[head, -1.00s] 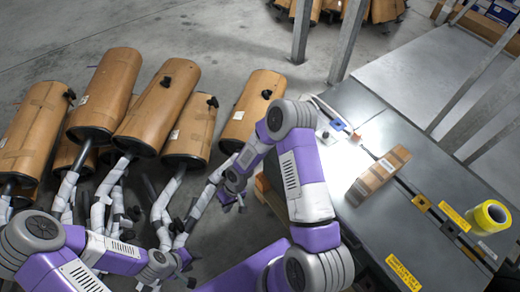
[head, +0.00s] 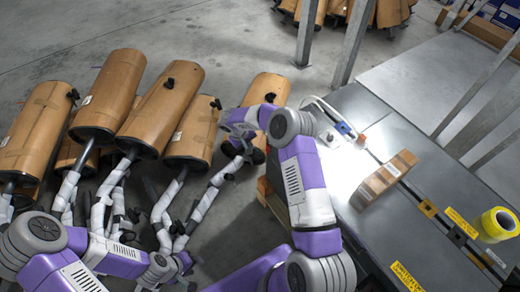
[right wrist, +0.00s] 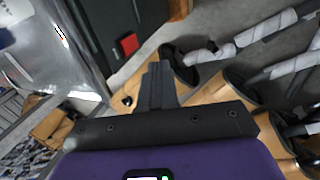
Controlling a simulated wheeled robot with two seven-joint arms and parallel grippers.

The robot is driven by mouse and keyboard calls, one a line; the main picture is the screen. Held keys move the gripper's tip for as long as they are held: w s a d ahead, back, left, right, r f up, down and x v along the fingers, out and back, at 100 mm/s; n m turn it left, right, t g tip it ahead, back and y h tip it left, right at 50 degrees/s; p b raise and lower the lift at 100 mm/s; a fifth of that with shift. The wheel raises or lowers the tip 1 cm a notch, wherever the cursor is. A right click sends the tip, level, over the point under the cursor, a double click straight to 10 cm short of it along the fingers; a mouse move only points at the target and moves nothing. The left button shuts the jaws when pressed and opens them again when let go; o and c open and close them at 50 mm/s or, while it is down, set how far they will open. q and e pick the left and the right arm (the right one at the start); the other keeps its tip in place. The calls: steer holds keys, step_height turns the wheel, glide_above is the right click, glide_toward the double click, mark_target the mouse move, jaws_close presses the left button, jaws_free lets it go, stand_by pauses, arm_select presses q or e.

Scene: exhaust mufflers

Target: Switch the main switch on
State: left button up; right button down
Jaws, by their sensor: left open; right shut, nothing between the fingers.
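A red square part (right wrist: 128,45) sits on a dark upright panel (right wrist: 103,25) in the right wrist view; I cannot tell whether it is the main switch or what position it is in. My right gripper (right wrist: 157,75) is shut and empty, with its fingertips below and to the right of the red part in that view, apart from it. In the head view my right gripper (head: 238,148) is near the mufflers, left of the grey table (head: 350,215). My left gripper (head: 186,262) is open at the lower left, near the muffler pipes. No switch is clear in the head view.
Several brown-wrapped mufflers (head: 160,108) with white-wrapped pipes lie on the floor at left. On the table are a cardboard box (head: 385,178), a yellow tape roll (head: 492,224) and a blue-and-white device (head: 342,128). Metal posts (head: 355,42) stand behind.

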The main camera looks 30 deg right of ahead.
mark_target(268, 149)
arm_select(q)
step_height(268, 149, down, 4)
steer(key=b, duration=0.3)
steer(key=shift+r, duration=0.2)
arm_select(e)
steer(key=d+f, duration=0.7)
steer(key=f, duration=0.2)
steer(key=shift+w+f, duration=0.25)
steer(key=shift+f, duration=0.15)
steer(key=shift+d, duration=0.1)
